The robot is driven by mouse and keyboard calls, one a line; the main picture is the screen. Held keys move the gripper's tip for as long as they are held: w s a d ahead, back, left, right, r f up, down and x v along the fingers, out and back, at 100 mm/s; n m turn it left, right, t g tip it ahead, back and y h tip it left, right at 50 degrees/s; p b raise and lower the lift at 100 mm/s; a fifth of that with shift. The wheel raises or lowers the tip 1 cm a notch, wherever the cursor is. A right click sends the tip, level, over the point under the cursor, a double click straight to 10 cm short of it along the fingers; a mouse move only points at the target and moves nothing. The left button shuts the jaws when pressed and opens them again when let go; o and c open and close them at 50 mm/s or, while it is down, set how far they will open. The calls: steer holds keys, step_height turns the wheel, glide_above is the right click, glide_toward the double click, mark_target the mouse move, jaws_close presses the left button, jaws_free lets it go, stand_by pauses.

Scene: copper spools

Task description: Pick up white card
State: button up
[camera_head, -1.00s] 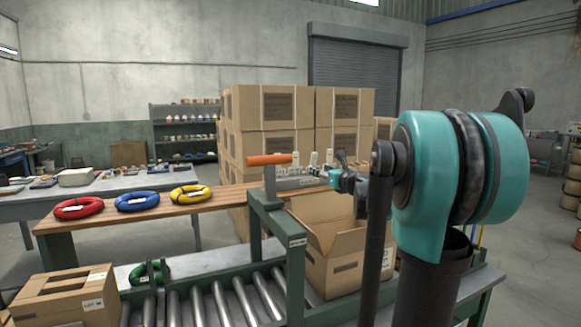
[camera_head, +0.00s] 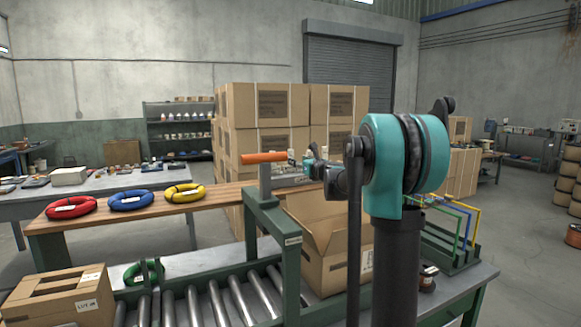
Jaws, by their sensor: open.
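I cannot make out a separate white card in this view. White labels show on the red coil (camera_head: 70,208), the blue coil (camera_head: 131,200) and the yellow coil (camera_head: 184,193), which lie on a wooden bench top. My gripper (camera_head: 316,163) shows small and partly hidden at the end of my arm, near the orange-handled press. It is open, and I see nothing held in it. My teal arm hides part of the bench behind it.
The orange-handled press (camera_head: 264,158) stands on a green frame above a roller conveyor (camera_head: 205,304). An open carton (camera_head: 328,265) sits right of it, a closed carton (camera_head: 60,298) at lower left. A green coil (camera_head: 144,272) lies by the rollers. Stacked cartons (camera_head: 262,115) stand behind.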

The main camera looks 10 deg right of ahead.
mark_target(290, 165)
steer(key=x, duration=0.4)
steer(key=shift+w+a+f, duration=0.1)
steer(key=shift+w+a, duration=0.15)
steer(key=shift+w, duration=0.1)
steer(key=c, duration=0.9)
